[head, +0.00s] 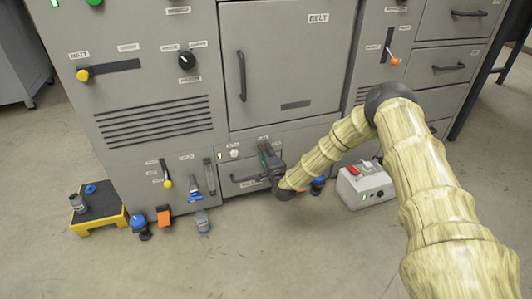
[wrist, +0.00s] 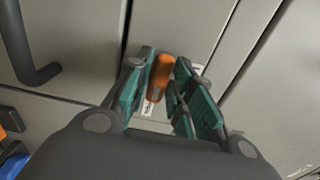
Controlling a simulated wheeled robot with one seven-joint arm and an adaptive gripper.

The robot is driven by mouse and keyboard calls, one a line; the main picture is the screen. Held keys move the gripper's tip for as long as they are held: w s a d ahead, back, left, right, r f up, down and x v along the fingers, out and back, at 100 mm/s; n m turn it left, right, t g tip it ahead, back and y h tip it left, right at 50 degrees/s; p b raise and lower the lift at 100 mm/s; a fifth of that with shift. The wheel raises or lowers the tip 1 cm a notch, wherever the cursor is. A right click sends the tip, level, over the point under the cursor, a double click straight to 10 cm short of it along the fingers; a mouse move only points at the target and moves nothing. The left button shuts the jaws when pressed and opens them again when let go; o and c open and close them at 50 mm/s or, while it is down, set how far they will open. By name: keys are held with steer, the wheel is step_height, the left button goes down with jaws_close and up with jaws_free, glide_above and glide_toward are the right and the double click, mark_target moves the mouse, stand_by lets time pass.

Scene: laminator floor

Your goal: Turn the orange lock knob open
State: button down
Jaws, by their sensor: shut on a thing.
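The orange lock knob (wrist: 161,72) shows in the wrist view as an upright, elongated grip standing out from the grey panel. My gripper (wrist: 163,92) has its green-padded fingers on either side of the knob and is shut on it. In the head view my gripper (head: 268,160) is low on the cabinet front, by the small drawer under the BELT door, and hides the knob there. A white label shows just behind the knob in the wrist view.
A grey drawer (head: 228,186) with a dark handle is beside my gripper. A grey box with a red switch (head: 353,171) stands on the floor to the right. A yellow step (head: 88,224) and an orange block (head: 163,216) are at the left.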

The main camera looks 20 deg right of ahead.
steer(key=shift+s+f, duration=0.1)
steer(key=c, duration=1.3)
jaws_free()
steer(key=s, duration=1.2)
steer(key=shift+d, duration=0.2)
